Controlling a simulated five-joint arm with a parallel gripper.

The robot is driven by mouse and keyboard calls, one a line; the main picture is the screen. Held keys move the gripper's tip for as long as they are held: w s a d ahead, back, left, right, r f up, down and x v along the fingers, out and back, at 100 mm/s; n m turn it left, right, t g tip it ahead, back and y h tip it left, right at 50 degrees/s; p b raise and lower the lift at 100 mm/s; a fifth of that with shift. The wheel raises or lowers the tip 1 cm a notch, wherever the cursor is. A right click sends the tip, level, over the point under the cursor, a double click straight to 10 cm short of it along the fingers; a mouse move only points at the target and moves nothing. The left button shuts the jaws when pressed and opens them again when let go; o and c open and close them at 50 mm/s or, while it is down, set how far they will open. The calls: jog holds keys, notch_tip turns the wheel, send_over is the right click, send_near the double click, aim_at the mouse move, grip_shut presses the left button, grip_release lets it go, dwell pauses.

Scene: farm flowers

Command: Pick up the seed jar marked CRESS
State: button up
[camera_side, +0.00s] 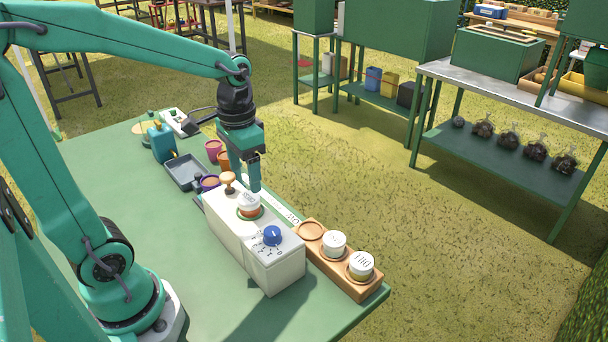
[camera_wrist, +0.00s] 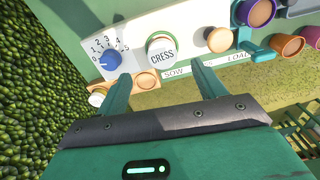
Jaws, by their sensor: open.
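The CRESS seed jar (camera_side: 249,204) stands upright in a round green-rimmed seat on top of a white seeding machine (camera_side: 233,228). Its white lid reads CRESS in the wrist view (camera_wrist: 161,52). My gripper (camera_side: 249,182) is just above the jar in the side view, pointing down. In the wrist view my gripper (camera_wrist: 161,82) has its two green fingers spread apart, with nothing between them, and the jar shows beyond the fingertips. The machine carries a blue numbered dial (camera_side: 272,235) and a wooden-topped knob (camera_side: 228,178) on either side of the jar.
A wooden rack (camera_side: 340,280) beside the machine has one empty hole (camera_side: 311,230) and holds two white-lidded jars, one marked DILL (camera_side: 361,264). Behind are small pots (camera_side: 213,150), a grey tray (camera_side: 185,172) and a blue can (camera_side: 162,142).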

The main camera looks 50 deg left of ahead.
aim_at(247, 198)
jog(key=shift+w+f, duration=0.1)
jog(key=shift+f, duration=0.05)
jog(key=shift+a+f, duration=0.15)
jog(key=shift+f, duration=3.75)
jog(key=c, duration=1.1)
jog(key=shift+o, duration=0.2)
jog(key=shift+r, duration=0.15)
